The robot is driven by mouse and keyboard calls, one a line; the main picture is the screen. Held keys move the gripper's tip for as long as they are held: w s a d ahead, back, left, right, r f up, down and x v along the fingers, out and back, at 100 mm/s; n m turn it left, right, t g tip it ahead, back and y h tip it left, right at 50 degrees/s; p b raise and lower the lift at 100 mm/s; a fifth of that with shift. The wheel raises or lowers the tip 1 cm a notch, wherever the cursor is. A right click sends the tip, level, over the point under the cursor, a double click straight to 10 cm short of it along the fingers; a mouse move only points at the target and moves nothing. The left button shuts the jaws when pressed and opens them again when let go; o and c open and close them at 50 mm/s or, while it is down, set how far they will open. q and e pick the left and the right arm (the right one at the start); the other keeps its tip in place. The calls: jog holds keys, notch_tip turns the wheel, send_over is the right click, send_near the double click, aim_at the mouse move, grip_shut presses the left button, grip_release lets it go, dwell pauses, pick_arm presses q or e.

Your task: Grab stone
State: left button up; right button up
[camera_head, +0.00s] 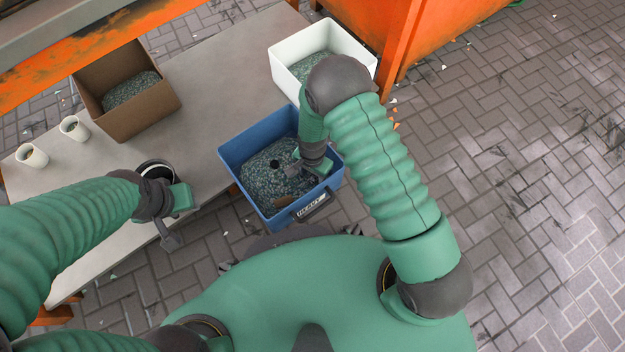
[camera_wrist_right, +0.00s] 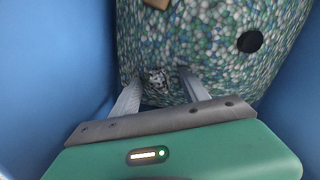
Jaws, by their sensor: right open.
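The blue bin (camera_head: 240,185) holds blue-green and white pellets (camera_head: 262,180). My right gripper (camera_head: 291,168) reaches down into it. In the right wrist view the right gripper (camera_wrist_right: 161,84) is open, its fingers pointing at the pellets. A small grey-and-white speckled lump, perhaps the stone (camera_wrist_right: 157,79), lies between the fingertips; contact cannot be told. I cannot make it out in the head view. A round black piece (camera_wrist_right: 250,41) lies to the right on the pellets; it also shows in the head view (camera_head: 274,163). My left gripper (camera_head: 169,238) hangs by the table's front edge.
A brown box (camera_head: 150,118) and a white bin (camera_head: 349,57), both with pellets, stand on the grey table (camera_head: 215,85). Two white cups (camera_head: 32,155) stand at the left. The blue bin's walls rise close around my right gripper. Brick floor lies open at the right.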

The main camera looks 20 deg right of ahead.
jog(key=shift+r, duration=0.15)
grip_shut()
